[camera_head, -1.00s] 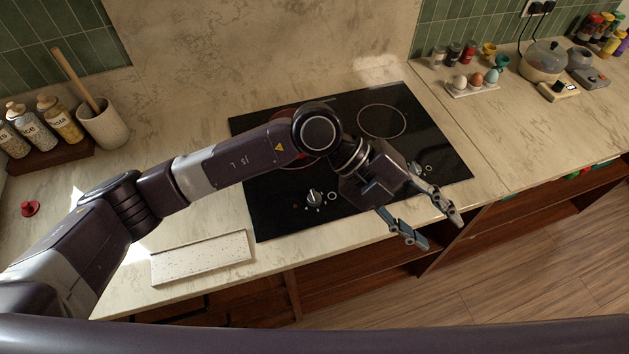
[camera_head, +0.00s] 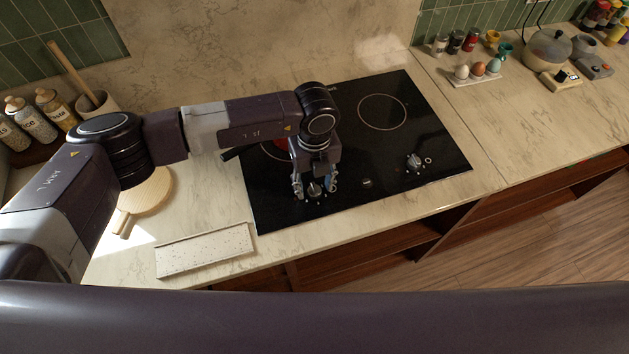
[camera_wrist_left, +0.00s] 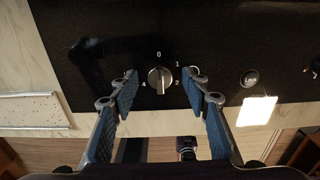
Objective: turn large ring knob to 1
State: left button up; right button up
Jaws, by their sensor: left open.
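The black cooktop (camera_head: 385,150) has a left knob (camera_head: 314,190) and a right knob (camera_head: 414,162) along its front. My left gripper (camera_head: 315,187) is open above the left knob, with one finger on each side of it. Contact with the knob cannot be told. My right gripper is out of view.
A round LINK button (camera_wrist_left: 250,78) is right of the knob. A red burner area (camera_head: 275,149) shows partly behind my arm. A speckled tray (camera_head: 205,251) and a round wooden board (camera_head: 150,193) lie on the counter at left. The cooktop's right half is clear.

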pick_arm(q)
jog(key=shift+f, duration=0.3)
jog(key=c, duration=1.2)
jog(key=shift+o, duration=0.2)
jog(key=shift+f+b, duration=0.1)
jog(key=shift+b, duration=0.3)
jog(key=m+b, duration=1)
jog(key=b, duration=0.5)
jog(key=shift+f, duration=0.15)
jog(key=shift+r+m+b, duration=0.2)
jog(key=shift+m+b, duration=0.7)
jog(key=shift+b, duration=0.45)
jog(key=shift+r, duration=0.1)
jog(key=o, duration=1.2)
jog(key=shift+c, duration=0.2)
